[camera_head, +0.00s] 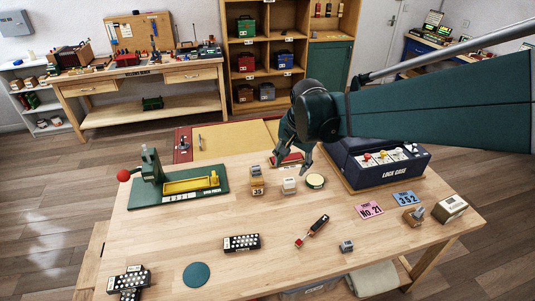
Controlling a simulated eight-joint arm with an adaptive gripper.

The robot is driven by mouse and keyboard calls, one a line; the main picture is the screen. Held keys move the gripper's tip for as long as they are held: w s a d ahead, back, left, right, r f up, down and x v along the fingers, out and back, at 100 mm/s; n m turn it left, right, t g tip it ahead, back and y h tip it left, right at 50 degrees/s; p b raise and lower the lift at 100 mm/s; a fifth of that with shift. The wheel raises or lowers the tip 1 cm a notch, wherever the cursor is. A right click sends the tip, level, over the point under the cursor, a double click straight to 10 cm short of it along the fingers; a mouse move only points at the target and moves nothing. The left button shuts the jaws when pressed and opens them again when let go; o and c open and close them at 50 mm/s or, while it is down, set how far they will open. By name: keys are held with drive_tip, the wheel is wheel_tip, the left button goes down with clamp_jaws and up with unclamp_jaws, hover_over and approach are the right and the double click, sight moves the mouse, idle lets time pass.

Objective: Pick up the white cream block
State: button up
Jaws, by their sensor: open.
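The white cream block (289,188) is small and stands upright on the wooden table, near the middle of its far half. A lighter top or smaller piece shows on it, too small to make out. From this view I cannot tell the exact height of the fingertips over the table.
A tan block marked 35 (257,191) stands close on the left. A round cream-topped tin (315,181) is close on the right. A dark lock case (385,170) stands farther right, and a green press (178,187) at left. The table's front middle (275,275) is clear.

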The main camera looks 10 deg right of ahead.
drive_tip(key=w+d+f+m+g, duration=0.2)
drive_tip(key=w+d+f+m, duration=0.15)
drive_tip(key=w+f, duration=0.5)
drive_tip(key=m+g, duration=0.1)
drive_tip(key=m, duration=0.4)
hover_over(289, 186)
drive_tip(key=w, duration=0.2)
drive_tip(key=f, duration=1.2)
drive_tip(key=shift+d+f, duration=0.1)
drive_tip(key=shift+d, duration=0.1)
drive_tip(key=shift+w+d+f, duration=0.1)
drive_tip(key=shift+f, duration=0.4)
drive_tip(key=shift+f, duration=1.3)
drive_tip(key=shift+f+b, duration=0.5)
drive_tip(key=shift+f, duration=2.1)
